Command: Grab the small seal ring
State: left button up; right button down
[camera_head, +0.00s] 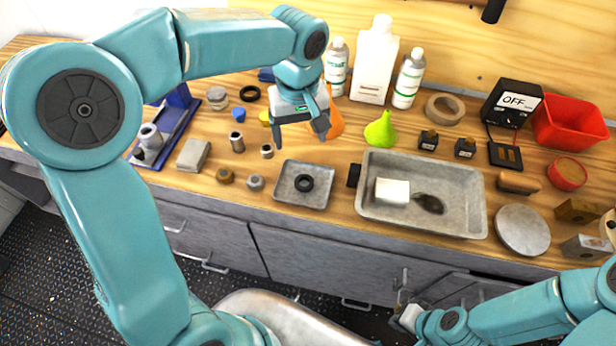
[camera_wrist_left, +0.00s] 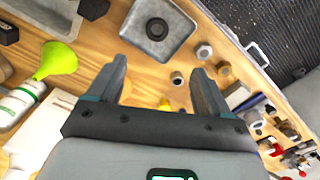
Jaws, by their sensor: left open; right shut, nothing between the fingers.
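A small black seal ring (camera_head: 304,183) lies flat in a small square grey tray (camera_head: 290,201) near the front edge of the bench. In the left wrist view the ring (camera_wrist_left: 157,29) sits in the tray (camera_wrist_left: 182,51) at the top, beyond the fingertips. My left gripper (camera_head: 300,134) is open and empty, above the bench and behind the tray in the head view. It also shows in the left wrist view (camera_wrist_left: 159,68). A larger black ring (camera_head: 250,93) lies farther back. My right gripper (camera_head: 408,317) is shut and empty, low in front of the bench.
A large metal tray (camera_head: 472,214) with a white block (camera_head: 392,191) stands right of the small tray. Nuts and bushings (camera_head: 237,142) lie to its left. A green funnel (camera_head: 380,130) and bottles (camera_head: 374,62) stand behind. A round grey disc (camera_head: 522,230) lies at the right.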

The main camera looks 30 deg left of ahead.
pick_arm(q)
send_over(304, 182)
jog(key=f, duration=1)
jog(key=shift+s+a+f, duration=0.1)
jog(key=shift+s+a, duration=0.15)
jog(key=shift+s, duration=0.05)
jog(key=f, duration=0.4)
jog(key=f+p, duration=0.1)
jog(key=f, duration=0.1)
jog(key=shift+w+d, duration=0.25)
jog(key=shift+w, duration=0.15)
jog(key=shift+s+r, duration=0.1)
jog(key=shift+c, duration=0.4)
jog(key=c, duration=1)
jog(key=shift+c, duration=0.2)
